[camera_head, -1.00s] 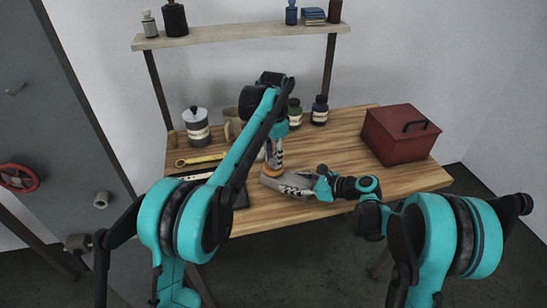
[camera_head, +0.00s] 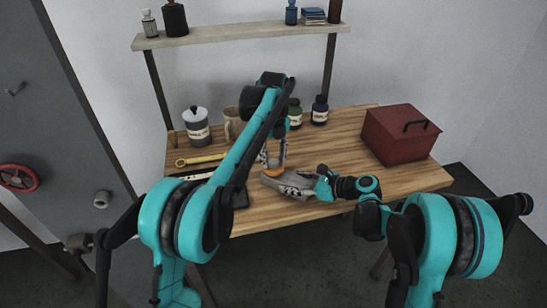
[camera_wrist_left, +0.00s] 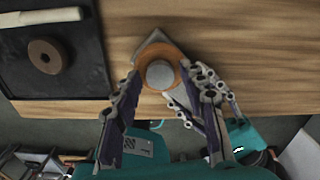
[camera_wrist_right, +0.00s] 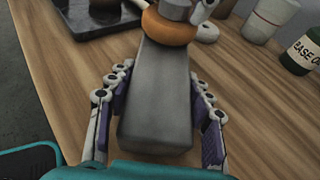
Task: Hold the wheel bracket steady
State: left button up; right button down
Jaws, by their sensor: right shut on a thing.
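The wheel bracket (camera_wrist_right: 157,95) is a long grey block lying above the wooden table; it also shows in the head view (camera_head: 271,181). My right gripper (camera_head: 303,184) is shut on it, one finger along each side in the right wrist view. An orange wheel (camera_wrist_right: 170,30) sits at the bracket's far end, with a grey round hub (camera_wrist_left: 160,74) at its centre. My left gripper (camera_wrist_left: 161,78) points down over the wheel from above. Its fingers are spread on either side of the wheel. Whether they touch it, I cannot tell.
A dark tray (camera_wrist_left: 75,80) with a brown disc (camera_wrist_left: 45,56) lies beside the wheel. A red toolbox (camera_head: 400,140) stands at the right. A canister (camera_head: 196,128), a cup (camera_head: 232,124) and bottles (camera_head: 320,110) stand at the back. The front right of the table is clear.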

pick_arm(q)
jog(key=shift+r, duration=0.1)
notch_tip(320, 180, up, 12)
dwell(0.7)
pick_arm(e)
jog(key=c, duration=0.6)
grip_release()
jog(key=shift+d, duration=0.1)
jog(key=v, duration=1.1)
jog(key=shift+s+d+r, duration=0.2)
jog(key=shift+d+r, duration=0.05)
jog(key=shift+d, duration=0.05)
